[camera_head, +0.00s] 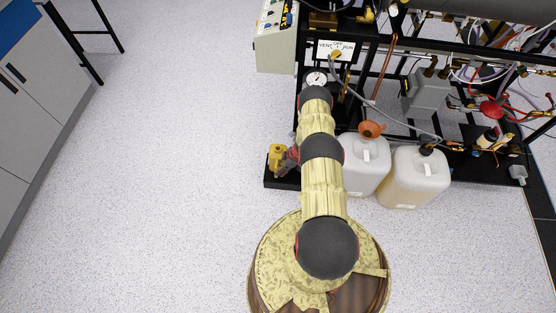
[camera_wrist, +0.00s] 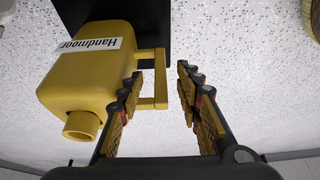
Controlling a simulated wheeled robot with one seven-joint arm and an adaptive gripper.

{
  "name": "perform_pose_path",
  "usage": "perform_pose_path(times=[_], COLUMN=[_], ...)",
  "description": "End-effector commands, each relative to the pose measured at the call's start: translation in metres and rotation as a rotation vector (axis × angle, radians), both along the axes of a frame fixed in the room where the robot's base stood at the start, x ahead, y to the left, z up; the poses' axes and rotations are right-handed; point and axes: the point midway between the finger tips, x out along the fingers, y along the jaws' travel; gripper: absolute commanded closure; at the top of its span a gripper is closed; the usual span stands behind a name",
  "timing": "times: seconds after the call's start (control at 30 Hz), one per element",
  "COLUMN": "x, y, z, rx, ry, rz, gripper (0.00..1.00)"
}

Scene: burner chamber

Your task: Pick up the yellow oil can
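The yellow oil can (camera_head: 276,158) stands at the left front corner of the black rig, left of my arm. In the wrist view the oil can (camera_wrist: 90,68) fills the left side, upside down, with a white "Handmoor" label, a spout cap and a looped handle. My gripper (camera_wrist: 161,78) is open. One finger lies on each side of the handle's outer bar, with a visible gap on the right side. In the head view my gripper (camera_head: 291,160) is small, right beside the can and partly hidden by my arm.
Two white jugs (camera_head: 366,165) (camera_head: 416,177) stand right of my arm, one with an orange funnel (camera_head: 371,130). The black rig (camera_head: 459,165) carries pipes and wires. A grey control box (camera_head: 276,36) is behind. The floor (camera_head: 160,170) at left is clear.

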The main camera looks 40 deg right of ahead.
Motion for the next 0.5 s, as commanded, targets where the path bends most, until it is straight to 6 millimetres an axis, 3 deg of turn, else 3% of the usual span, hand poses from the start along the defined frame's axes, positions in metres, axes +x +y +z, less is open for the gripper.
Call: perform_pose_path(times=[0.3, 0.5], x=[0.011, 0.013], y=[0.011, 0.011], z=[-0.043, -0.045], rx=[0.000, 0.000], ry=[0.002, 0.000], rz=[0.002, 0.000], gripper=[0.65, 0.65])
